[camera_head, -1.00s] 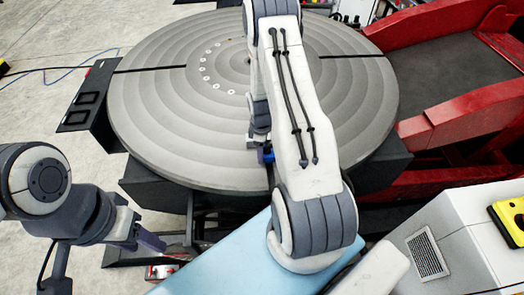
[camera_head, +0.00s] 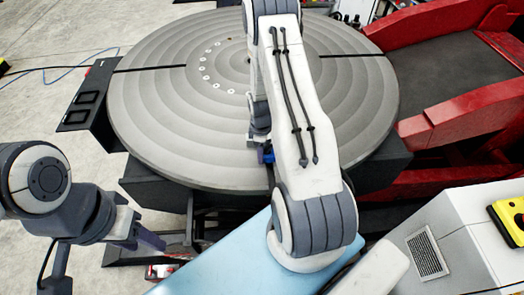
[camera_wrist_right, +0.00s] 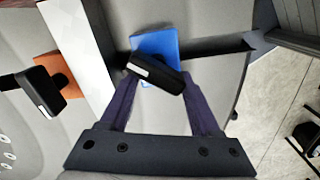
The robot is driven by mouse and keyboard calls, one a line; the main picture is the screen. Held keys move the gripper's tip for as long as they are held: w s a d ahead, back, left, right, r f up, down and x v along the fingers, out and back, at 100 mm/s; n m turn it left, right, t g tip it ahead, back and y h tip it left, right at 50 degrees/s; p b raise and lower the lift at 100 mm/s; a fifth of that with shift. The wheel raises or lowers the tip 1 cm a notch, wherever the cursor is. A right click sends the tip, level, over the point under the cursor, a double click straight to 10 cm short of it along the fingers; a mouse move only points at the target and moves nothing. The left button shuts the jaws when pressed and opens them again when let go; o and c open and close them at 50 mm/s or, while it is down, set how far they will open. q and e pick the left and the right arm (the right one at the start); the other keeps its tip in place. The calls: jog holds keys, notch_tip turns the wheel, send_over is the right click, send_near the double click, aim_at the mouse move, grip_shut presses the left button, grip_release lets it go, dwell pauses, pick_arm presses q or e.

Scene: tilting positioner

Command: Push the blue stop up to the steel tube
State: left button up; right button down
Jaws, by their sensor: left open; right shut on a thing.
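The blue stop (camera_wrist_right: 157,42) is a flat blue block with a black handle, on the turntable. My right gripper (camera_wrist_right: 158,78) is shut on the stop, its purple fingers either side of the handle. The pale steel tube (camera_wrist_right: 85,45) runs slanting to the left of the stop in the right wrist view. A narrow grey gap seems to lie between them. In the head view a bit of blue (camera_head: 266,153) shows beside my right arm, which hides the tube. My left gripper (camera_head: 150,241) is open and empty, off the turntable's front left edge.
An orange stop (camera_wrist_right: 62,75) with a black handle stands on the tube's other side. The round grey turntable (camera_head: 170,110) has dark slots and a ring of pale holes. Red framework (camera_head: 460,120) stands at the right, and a pale cabinet (camera_head: 450,240) at front right.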

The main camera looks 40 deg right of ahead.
jog(key=shift+f, duration=0.1)
jog(key=shift+s+a, duration=0.25)
jog(key=shift+s, duration=0.2)
dwell(1.2)
jog(key=shift+c, duration=0.8)
grip_release()
jog(key=shift+o, duration=0.7)
jog(key=shift+w, duration=0.1)
jog(key=shift+d, duration=0.1)
jog(key=shift+r+p, duration=2.85)
jog(key=shift+r, duration=0.8)
